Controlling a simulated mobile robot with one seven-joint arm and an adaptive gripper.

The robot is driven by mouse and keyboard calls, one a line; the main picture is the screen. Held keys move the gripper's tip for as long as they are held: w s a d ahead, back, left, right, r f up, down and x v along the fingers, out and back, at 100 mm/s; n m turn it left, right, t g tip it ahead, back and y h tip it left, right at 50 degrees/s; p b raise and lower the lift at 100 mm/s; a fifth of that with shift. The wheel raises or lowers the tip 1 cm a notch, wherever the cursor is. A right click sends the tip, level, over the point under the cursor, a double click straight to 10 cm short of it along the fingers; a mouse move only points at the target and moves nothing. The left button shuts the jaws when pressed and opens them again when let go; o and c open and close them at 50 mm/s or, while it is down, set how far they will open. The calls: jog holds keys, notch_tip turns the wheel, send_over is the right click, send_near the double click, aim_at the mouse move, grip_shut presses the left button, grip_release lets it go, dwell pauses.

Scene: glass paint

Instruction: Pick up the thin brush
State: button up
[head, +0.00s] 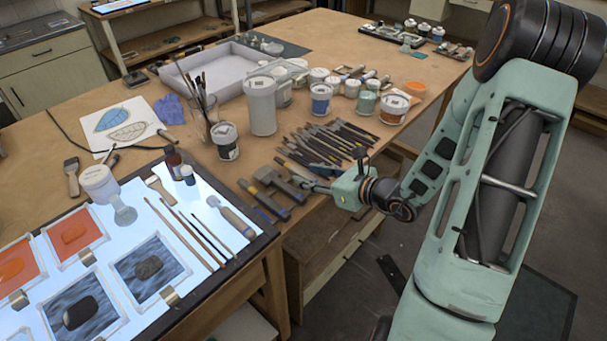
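Several slim brushes lie side by side on the lit panel. The shortest and thinnest-looking one (213,236) is at the right of that group, beside a wider wooden-handled tool. Which of them is the thin brush I cannot tell for sure. My gripper (306,184) reaches in from the right, over the table's front edge, to the right of the panel and these brushes and apart from them. Its fingers point left, close to grey-headed tools on the table. The fingers are too small to show whether they are open, and I see nothing held.
The lit panel (130,205) also holds orange and grey glass samples. A row of brushes (325,142) lies behind my gripper. Clamp-like tools (265,200) lie between gripper and panel. A brush jar (202,105), a white canister (262,105) and paint pots (321,97) stand behind.

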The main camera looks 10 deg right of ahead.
jog(key=shift+x, duration=0.85)
jog(key=shift+s, duration=0.1)
jog(key=shift+c, duration=0.3)
grip_shut()
jog(key=shift+r, duration=0.15)
